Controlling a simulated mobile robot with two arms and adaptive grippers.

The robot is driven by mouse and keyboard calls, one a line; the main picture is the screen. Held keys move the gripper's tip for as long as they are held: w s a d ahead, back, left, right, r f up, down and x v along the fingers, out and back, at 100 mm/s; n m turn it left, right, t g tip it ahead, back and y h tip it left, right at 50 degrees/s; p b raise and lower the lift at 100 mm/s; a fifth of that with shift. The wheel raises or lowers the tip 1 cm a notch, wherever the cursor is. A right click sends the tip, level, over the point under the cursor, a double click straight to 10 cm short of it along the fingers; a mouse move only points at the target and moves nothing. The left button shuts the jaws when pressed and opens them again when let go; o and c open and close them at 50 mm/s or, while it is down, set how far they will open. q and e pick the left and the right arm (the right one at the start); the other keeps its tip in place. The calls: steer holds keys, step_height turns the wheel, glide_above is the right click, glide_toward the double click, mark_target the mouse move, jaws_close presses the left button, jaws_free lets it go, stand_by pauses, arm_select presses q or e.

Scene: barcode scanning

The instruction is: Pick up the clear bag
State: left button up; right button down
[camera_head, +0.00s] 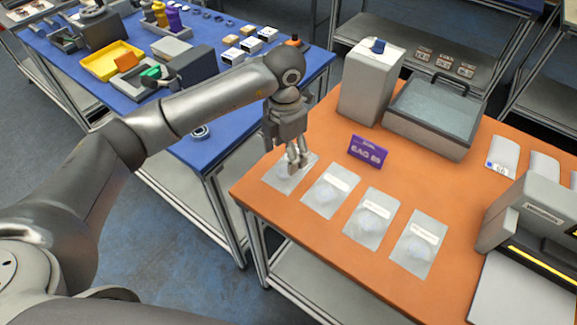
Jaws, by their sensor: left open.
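Several clear bags with white labels lie flat in a row on the orange table (330,262). The leftmost clear bag (281,180) is partly hidden under my left gripper (296,168). The gripper points down over this bag with its fingers open. I cannot tell whether the fingertips touch it. To the right lie a second clear bag (326,196), a third clear bag (370,221) and a fourth clear bag (417,250). My right gripper is not in view.
A purple sign (369,152) stands behind the bags. Behind it are a white box-shaped device (371,85) and a grey metal tray (430,140). A scanner-like machine (530,225) stands at the right. A blue table (215,150) with bins is at the left.

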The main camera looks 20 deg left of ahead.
mark_target(285, 170)
arm_select(q)
steer(key=shift+f, duration=0.35)
step_height(285, 170, down, 5)
steer(key=shift+s+a+r+p, duration=0.1)
steer(key=shift+p, duration=1.15)
steer(key=shift+f, duration=0.3)
steer(key=c, duration=1.1)
steer(key=shift+r, duration=0.1)
